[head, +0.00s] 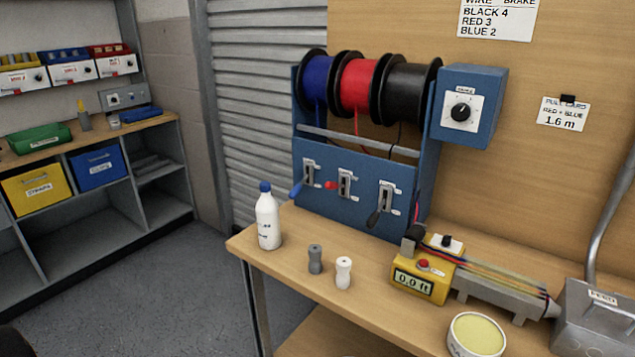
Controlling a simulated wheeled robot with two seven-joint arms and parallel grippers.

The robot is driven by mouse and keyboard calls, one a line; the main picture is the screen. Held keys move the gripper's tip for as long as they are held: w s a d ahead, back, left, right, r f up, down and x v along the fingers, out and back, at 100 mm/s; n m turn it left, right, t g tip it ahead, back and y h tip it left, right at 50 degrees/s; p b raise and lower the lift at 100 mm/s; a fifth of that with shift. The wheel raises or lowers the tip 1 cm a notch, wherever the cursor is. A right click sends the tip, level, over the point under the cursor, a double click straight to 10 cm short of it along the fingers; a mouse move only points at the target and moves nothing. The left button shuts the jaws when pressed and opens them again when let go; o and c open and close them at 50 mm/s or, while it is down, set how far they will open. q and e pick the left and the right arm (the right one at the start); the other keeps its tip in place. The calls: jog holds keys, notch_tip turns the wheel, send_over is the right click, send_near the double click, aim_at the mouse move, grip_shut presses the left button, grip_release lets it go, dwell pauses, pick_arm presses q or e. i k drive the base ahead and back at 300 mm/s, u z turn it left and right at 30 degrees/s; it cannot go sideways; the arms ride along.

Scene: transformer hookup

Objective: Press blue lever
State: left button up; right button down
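The blue lever (298,188) is the leftmost of three levers on the blue wire-spool stand (350,226). Its blue handle sticks out to the lower left of its slotted plate. The red lever (331,185) is beside it, with its handle pointing left. The black lever (375,217) is to the right, its handle angled down. Above them hang a blue spool (317,80), a red spool (356,86) and a black spool (408,92). Neither of my grippers shows in the head view.
A white bottle (268,222) stands at the bench's left edge, left of the levers. Grey (315,258) and white (343,272) small pieces stand in front. A brake dial box (467,108) hangs right of the spools.

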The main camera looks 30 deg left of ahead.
aim_at(292, 193)
jog(key=z, duration=1.9)
jog(key=k, duration=1.85)
jog(key=u, duration=1.65)
jog(key=i, duration=0.6)
jog(key=u, duration=0.05)
